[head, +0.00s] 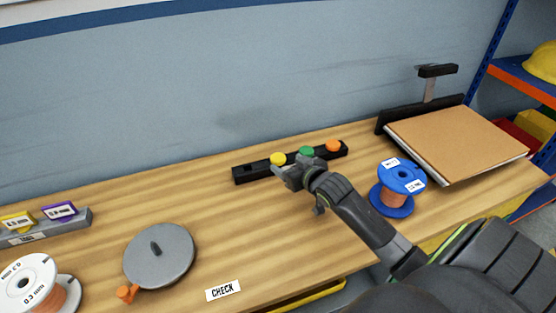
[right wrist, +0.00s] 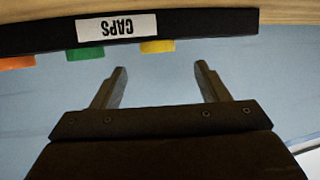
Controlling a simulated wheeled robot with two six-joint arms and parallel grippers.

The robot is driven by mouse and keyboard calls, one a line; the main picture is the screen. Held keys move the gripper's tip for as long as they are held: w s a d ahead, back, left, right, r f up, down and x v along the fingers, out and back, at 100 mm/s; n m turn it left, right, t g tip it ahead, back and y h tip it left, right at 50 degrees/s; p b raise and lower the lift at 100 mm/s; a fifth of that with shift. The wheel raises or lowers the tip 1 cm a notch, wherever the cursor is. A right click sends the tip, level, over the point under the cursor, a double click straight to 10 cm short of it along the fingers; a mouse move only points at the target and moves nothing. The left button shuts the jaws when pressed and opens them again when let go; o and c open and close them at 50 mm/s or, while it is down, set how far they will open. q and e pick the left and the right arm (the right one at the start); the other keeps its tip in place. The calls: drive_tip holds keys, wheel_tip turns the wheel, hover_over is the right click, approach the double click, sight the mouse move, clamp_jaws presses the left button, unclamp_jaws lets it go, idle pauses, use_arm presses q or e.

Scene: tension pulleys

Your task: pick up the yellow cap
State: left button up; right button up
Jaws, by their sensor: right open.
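The yellow cap (head: 278,159) sits at the left part of a black rack (head: 243,174) near the wall, with a green cap (head: 306,152) and an orange cap (head: 333,146) to its right. In the right wrist view the yellow cap (right wrist: 157,46) shows at the rack's edge, beyond the fingers. My right gripper (head: 279,172) is close to the yellow cap in the head view. In the right wrist view its two fingers (right wrist: 162,75) are apart, with nothing between them. My left gripper is not in view.
A blue spool (head: 404,176) with copper wire stands right of my right arm. A brown board (head: 455,138) lies at the back right. A grey disc (head: 158,256), a white spool (head: 25,284) and a grey label holder (head: 72,224) are on the left. The table between them is mostly clear.

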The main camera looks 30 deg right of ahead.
sight(279, 158)
drive_tip(key=shift+x, duration=2.65)
drive_tip(key=shift+s+d+f, duration=0.1)
drive_tip(key=shift+d+f, duration=0.1)
drive_tip(key=c, duration=1.1)
drive_tip(key=shift+o, duration=0.2)
wheel_tip(279, 158, up, 10)
